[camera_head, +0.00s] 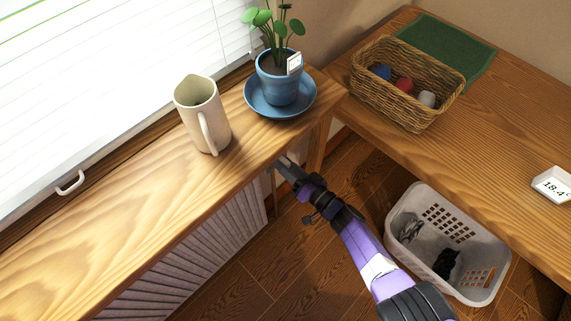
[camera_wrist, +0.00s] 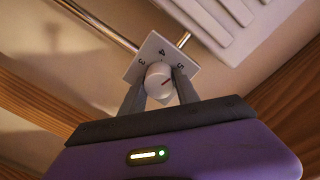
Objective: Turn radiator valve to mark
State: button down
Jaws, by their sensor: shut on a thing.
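My gripper (camera_wrist: 159,88) is shut on the knob, one finger on each side. In the head view my gripper (camera_head: 283,165) reaches under the front edge of the wooden sill, and the valve is hidden there. The ribbed radiator (camera_head: 195,245) stands below the sill.
On the sill (camera_head: 80,235) above stand a cream jug (camera_head: 192,103) and a blue plant pot (camera_head: 281,82) on a blue saucer (camera_head: 254,99). At right, a wooden table (camera_head: 490,150) bears a wicker basket (camera_head: 425,117) and a display reading 18.4 (camera_head: 553,185). A white laundry basket (camera_head: 440,195) stands on the floor.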

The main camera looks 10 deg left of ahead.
jog(key=shift+f+m, duration=0.15)
jog(key=shift+m, duration=1.35)
jog(key=c, duration=0.9)
grip_release()
jog(key=shift+d, duration=0.1)
jog(key=p+v, duration=0.4)
jog(key=v, duration=0.3)
jog(key=shift+s+d, duration=0.2)
jog(key=shift+d, duration=0.1)
